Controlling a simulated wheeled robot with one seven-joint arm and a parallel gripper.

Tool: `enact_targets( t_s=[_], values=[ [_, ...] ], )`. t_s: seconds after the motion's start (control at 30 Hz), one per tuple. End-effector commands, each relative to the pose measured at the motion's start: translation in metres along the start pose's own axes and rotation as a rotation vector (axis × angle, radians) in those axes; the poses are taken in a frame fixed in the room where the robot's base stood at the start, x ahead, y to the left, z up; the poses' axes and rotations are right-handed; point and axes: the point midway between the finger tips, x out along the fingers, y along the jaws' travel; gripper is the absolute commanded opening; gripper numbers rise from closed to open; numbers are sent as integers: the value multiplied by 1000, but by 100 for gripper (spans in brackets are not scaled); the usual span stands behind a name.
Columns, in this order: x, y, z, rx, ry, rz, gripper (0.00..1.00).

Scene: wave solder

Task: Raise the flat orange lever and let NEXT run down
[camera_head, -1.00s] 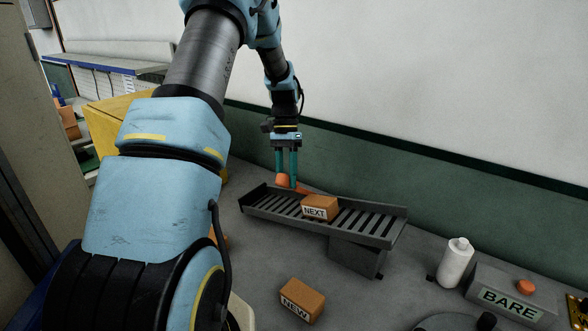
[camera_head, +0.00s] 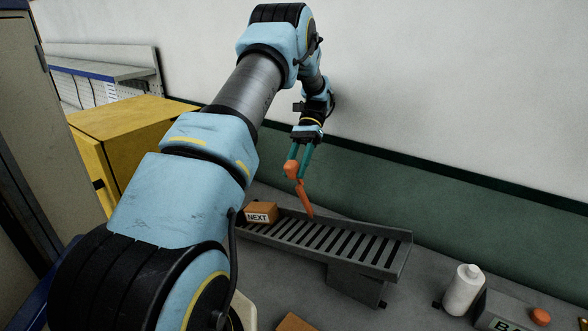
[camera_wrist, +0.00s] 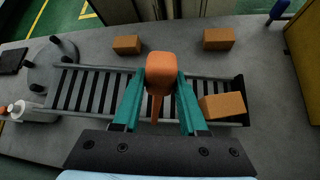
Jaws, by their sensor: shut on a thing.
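The orange lever (camera_head: 305,198) stands raised and tilted, its lower end at the far rail of the slatted chute (camera_head: 345,240). My gripper (camera_head: 296,168) is shut on the lever's knob, which also shows between the teal fingers in the wrist view (camera_wrist: 161,68). The orange-brown box labelled NEXT (camera_head: 262,213) sits in the chute at its left end. In the wrist view the NEXT box (camera_wrist: 222,106) lies at the chute's right end, by the end wall.
Another box (camera_head: 296,322) is cut off at the bottom; two boxes (camera_wrist: 127,44) (camera_wrist: 218,39) lie beside the chute in the wrist view. A white bottle (camera_head: 464,290) and an orange button (camera_head: 541,316) stand at the right. A yellow cabinet (camera_head: 130,125) is at the left.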

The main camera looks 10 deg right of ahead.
Motion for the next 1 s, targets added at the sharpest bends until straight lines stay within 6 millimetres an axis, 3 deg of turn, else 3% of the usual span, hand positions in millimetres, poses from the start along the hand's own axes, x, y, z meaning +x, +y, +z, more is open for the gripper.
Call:
enact_targets(
  t_s=[0.4,0.43,0.67,1.0],
  values=[
    [0,0,-1,1,-3,0,0],
    [0,0,-1,1,-3,0,45],
    [0,0,-1,1,-4,0,71],
    [-2,1,1,1,-3,0,72]
  ],
)
